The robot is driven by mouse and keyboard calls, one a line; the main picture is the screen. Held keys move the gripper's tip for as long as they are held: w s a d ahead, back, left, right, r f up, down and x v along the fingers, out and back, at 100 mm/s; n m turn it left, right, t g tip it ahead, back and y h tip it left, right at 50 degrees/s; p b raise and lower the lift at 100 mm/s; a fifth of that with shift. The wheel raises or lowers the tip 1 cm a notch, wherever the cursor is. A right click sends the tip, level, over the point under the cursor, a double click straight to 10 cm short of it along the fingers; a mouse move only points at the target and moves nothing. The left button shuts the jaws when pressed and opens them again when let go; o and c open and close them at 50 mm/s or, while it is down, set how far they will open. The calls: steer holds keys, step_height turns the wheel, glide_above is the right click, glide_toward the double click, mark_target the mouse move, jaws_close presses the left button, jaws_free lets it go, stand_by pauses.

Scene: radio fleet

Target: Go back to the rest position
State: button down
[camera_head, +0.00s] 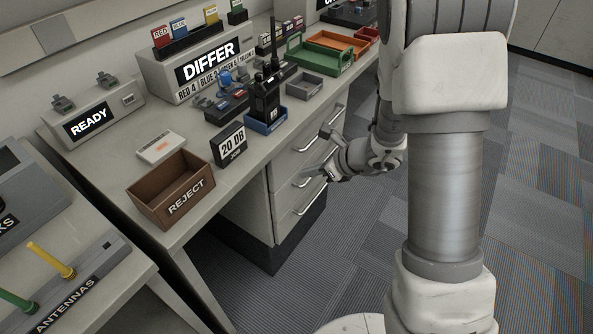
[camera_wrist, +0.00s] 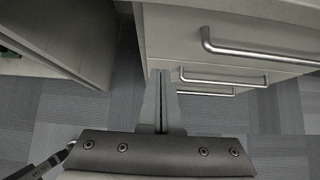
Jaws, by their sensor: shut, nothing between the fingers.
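My gripper (camera_head: 319,173) is beside the drawer front of the bench in the head view, below the bench top and near the drawer handles. In the wrist view my gripper (camera_wrist: 166,74) has its two fingers together, with nothing between them. It points down past the drawers toward the floor. I cannot tell from these frames whether the fingertips touch the drawer front.
The bench (camera_head: 105,192) holds a brown REJECT box (camera_head: 150,208), a black radio in a blue holder (camera_head: 282,124), a 20 dB block (camera_head: 231,146) and several trays. Drawer handles (camera_head: 311,195) stick out beside my gripper. The carpet floor (camera_head: 540,190) at right is clear.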

steer(key=s+r+n+g+p, duration=0.1)
steer(key=s+r+n, duration=0.6)
steer(key=r, duration=0.2)
steer(key=s+r+n+g, duration=0.1)
steer(key=s+r+n, duration=0.6)
steer(key=r, duration=0.2)
steer(key=s+d+r+n+t+h, duration=0.3)
steer(key=s+d+r+n+h, duration=0.5)
steer(key=d+n, duration=0.25)
step_height(320, 180, up, 16)
steer(key=a+p, duration=0.1)
steer(key=p, duration=1.6)
steer(key=shift+s+r+n+g+y+p, duration=0.15)
steer(key=shift+s+n+g+y+p, duration=0.15)
steer(key=shift+s+n+y+p, duration=0.1)
